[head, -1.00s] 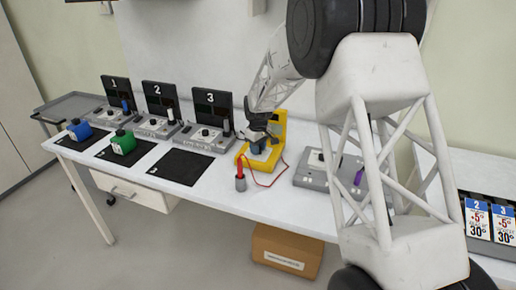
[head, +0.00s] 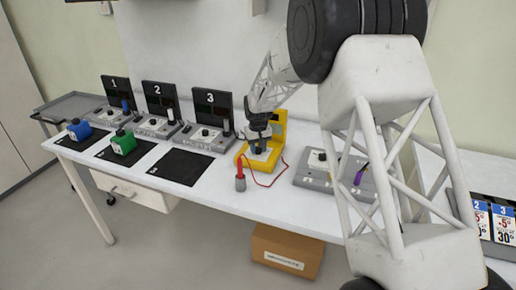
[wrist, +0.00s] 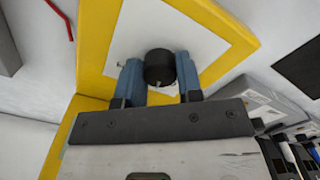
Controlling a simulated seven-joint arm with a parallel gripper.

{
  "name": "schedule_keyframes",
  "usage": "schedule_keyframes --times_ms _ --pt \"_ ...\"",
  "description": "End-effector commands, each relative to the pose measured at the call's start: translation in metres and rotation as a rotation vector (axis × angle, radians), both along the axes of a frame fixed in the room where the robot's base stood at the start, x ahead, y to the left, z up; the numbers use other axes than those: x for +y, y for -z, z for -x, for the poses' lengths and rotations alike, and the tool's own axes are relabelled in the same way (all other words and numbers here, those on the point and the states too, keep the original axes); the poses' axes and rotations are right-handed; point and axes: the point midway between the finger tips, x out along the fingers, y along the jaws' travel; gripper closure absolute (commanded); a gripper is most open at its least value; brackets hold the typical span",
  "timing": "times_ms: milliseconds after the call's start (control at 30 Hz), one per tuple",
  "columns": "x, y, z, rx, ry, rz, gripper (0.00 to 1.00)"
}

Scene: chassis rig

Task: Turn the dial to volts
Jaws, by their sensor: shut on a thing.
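A yellow meter (head: 278,127) with a white face stands on the bench right of the black mats. It also shows in the wrist view (wrist: 92,50). Its round black dial (wrist: 160,67) sits on the white face (wrist: 202,38), with a small pale mark at its lower edge. My gripper (wrist: 160,76) has its blue fingers on either side of the dial and is shut on it. In the head view my gripper (head: 258,147) points down over the meter and hides the dial. The volts marking is not readable.
A red probe (head: 240,170) stands in a grey holder left of the meter, with a red lead on the bench. A grey box (head: 312,180) with a knob and a purple part is at the right. Several numbered stations and blue and green blocks are at left.

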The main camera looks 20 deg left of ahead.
Motion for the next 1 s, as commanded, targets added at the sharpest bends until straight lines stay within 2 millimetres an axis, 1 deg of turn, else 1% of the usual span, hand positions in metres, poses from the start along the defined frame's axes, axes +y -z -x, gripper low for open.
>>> schedule_keyframes --times_ms 200,400,600,933,967,1000 --pt "0.0000 -0.0007 0.0000 0.000 0.159 0.000 0.90" --pt "-0.0001 -0.0005 0.0002 0.000 0.252 0.000 0.90" --pt "-0.0001 0.0000 0.0003 0.000 0.288 0.000 0.90" --pt "0.0000 0.0000 0.0002 0.000 0.292 0.000 0.90" --pt "-0.0001 0.0000 0.0002 0.000 0.292 0.000 0.65" --pt "-0.0001 -0.0001 0.0002 0.000 0.292 0.000 0.59"
